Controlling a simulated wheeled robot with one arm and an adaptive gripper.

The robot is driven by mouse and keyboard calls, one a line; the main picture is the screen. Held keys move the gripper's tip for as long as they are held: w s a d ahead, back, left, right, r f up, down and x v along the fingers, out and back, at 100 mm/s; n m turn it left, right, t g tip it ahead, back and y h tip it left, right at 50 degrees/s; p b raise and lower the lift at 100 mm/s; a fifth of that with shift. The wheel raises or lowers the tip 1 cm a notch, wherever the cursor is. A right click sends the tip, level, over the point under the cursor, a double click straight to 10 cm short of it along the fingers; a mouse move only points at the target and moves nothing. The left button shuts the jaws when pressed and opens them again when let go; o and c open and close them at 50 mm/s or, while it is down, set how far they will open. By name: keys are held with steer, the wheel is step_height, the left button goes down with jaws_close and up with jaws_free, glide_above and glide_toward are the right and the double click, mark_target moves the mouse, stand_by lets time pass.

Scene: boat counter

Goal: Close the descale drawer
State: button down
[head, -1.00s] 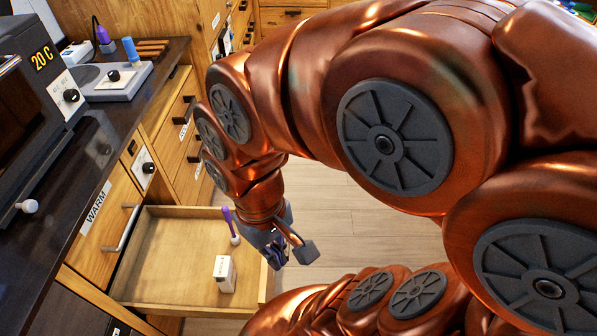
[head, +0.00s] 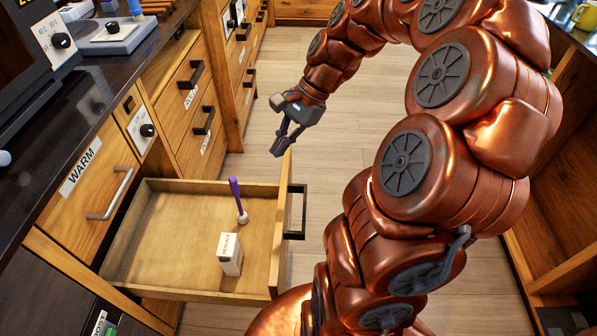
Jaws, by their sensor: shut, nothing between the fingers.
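The open drawer (head: 170,230) is wooden and pulled well out of the cabinet at the lower left of the head view. A white box (head: 230,254) with lettering, which looks like "DESCALE", stands in it. My gripper (head: 279,146) is beyond the drawer's far front corner, above and apart from the handle as far as I can tell. Its fingers point down and are shut and empty.
The drawer marked WARM (head: 97,190), with a metal handle, is above and left of the open drawer. Further drawers with dark handles (head: 203,120) line the cabinet beyond. The wooden floor (head: 330,130) is clear. Open shelving (head: 560,180) stands on the right.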

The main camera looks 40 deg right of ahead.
steer(key=d+f+m+t+b, duration=0.25)
steer(key=d+f+m, duration=0.3)
steer(key=d, duration=0.45)
steer(key=d+f+m+t+b, duration=0.25)
steer(key=d+f+m, duration=0.3)
steer(key=d, duration=0.35)
steer(key=w+a+r+b+x, duration=0.1)
steer(key=r+b+x, duration=0.1)
steer(key=x, duration=1.1)
steer(key=shift+a+f+y, duration=0.15)
steer(key=shift+a+y, duration=0.15)
steer(key=shift+a, duration=0.1)
steer(key=shift+w, duration=0.1)
